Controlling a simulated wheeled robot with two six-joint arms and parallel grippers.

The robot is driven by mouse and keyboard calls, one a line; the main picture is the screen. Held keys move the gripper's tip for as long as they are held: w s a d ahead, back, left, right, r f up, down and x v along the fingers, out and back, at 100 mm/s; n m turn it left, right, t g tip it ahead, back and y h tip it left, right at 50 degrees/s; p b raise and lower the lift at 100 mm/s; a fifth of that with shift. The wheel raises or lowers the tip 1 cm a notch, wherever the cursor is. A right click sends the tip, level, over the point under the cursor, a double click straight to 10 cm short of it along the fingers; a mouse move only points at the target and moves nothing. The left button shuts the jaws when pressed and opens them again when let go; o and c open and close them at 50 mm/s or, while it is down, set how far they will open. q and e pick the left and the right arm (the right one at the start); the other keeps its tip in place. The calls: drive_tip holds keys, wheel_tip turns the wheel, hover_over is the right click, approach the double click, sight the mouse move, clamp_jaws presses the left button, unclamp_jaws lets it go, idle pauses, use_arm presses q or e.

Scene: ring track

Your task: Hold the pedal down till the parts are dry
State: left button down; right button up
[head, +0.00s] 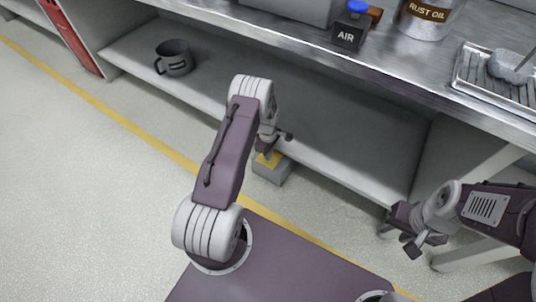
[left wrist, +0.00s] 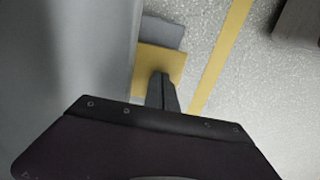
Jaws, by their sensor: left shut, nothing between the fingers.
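The pedal is a grey block with a yellow top (head: 273,159), low on the floor by the bench's lower shelf. It also shows in the left wrist view (left wrist: 150,58). My left gripper (head: 264,151) points down over the pedal. Its fingers are shut and empty, and in the left wrist view the fingertips (left wrist: 161,78) overlap the yellow top. I cannot tell whether they touch it or how far down it is. My right gripper (head: 398,240) hangs in front of the bench's right end, its fingers apart and empty. A metal tray (head: 462,72) on the bench holds a grey lump (head: 509,66).
On the bench stand a black AIR block (head: 349,35) with a blue knob and a RUST OIL tin (head: 428,16). A dark mug (head: 174,58) sits on the lower shelf (head: 125,49). A yellow line (head: 110,111) crosses the floor. The floor at left is clear.

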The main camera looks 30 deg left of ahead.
use_arm(q)
drive_tip(key=shift+s+f+p, duration=0.3)
drive_tip(key=shift+f+p, duration=0.15)
drive_tip(key=shift+f, duration=0.45)
drive_tip(key=shift+s+f, duration=0.15)
drive_tip(key=shift+s, duration=0.1)
idle(1.5)
idle(2.5)
drive_tip(key=r+p, duration=0.5)
drive_tip(key=r, duration=0.1)
drive_tip(key=shift+s+r, duration=0.1)
drive_tip(key=shift+s, duration=0.1)
wheel_tip(320, 180, up, 8)
drive_tip(key=s+p, duration=0.1)
drive_tip(key=p, duration=0.4)
drive_tip(key=shift+s, duration=0.2)
